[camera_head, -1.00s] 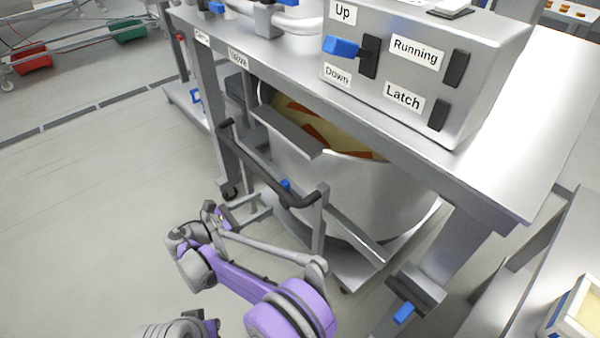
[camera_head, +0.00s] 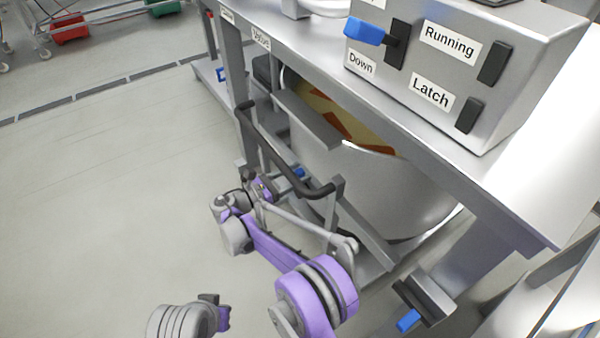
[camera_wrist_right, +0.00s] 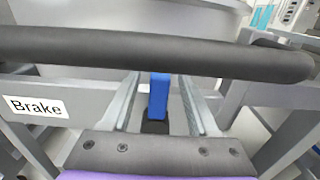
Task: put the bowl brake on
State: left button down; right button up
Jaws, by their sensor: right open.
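The steel bowl (camera_head: 385,190) stands on a low wheeled frame under the table, with orange-brown pieces in pale filling inside. A black handle (camera_head: 270,150) runs along the frame's front and crosses the right wrist view (camera_wrist_right: 150,52). The blue brake lever (camera_head: 299,172) shows just behind it; in the right wrist view the lever (camera_wrist_right: 158,96) stands upright, its top hidden by the handle. A "Brake" label (camera_wrist_right: 35,106) is at left there. My right gripper (camera_wrist_right: 158,90) is open, its fingers either side of the lever with gaps; the handle seems to cover their tips.
The steel table carries a control box (camera_head: 465,70) with a blue switch, "Running" and "Latch" labels. Another blue-tipped part (camera_head: 408,320) sits low at the right. Table legs and the trolley frame crowd the right arm; the floor (camera_head: 100,220) at left is clear.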

jog(key=shift+w+d, duration=0.4)
jog(key=shift+d, duration=0.15)
grip_shut()
dwell(1.1)
